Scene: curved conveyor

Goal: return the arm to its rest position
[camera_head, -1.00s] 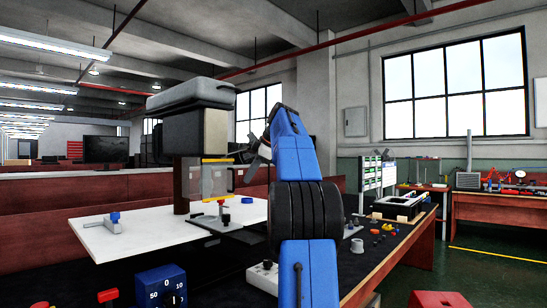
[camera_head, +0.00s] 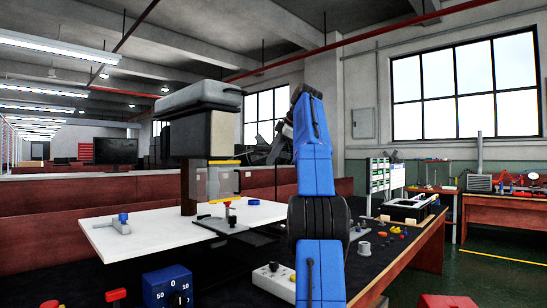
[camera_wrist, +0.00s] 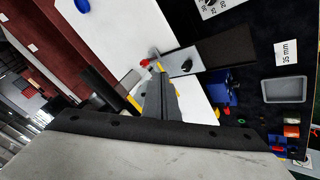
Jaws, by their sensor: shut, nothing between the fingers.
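My blue arm (camera_head: 315,165) stands raised and nearly upright at the middle of the head view. My gripper shows in the wrist view (camera_wrist: 163,98), its dark fingers together with nothing between them. It points toward the bench from above, apart from the things there. In the head view, dark wrist parts show left of the upper blue link; the fingertips cannot be made out there.
A machine with a grey top (camera_head: 203,95) stands left of my arm, above a white table (camera_head: 140,222). A blue dial box (camera_head: 167,287) is at the front. Small parts (camera_head: 385,240) lie on the dark bench to the right. A grey tray (camera_wrist: 284,90) shows in the wrist view.

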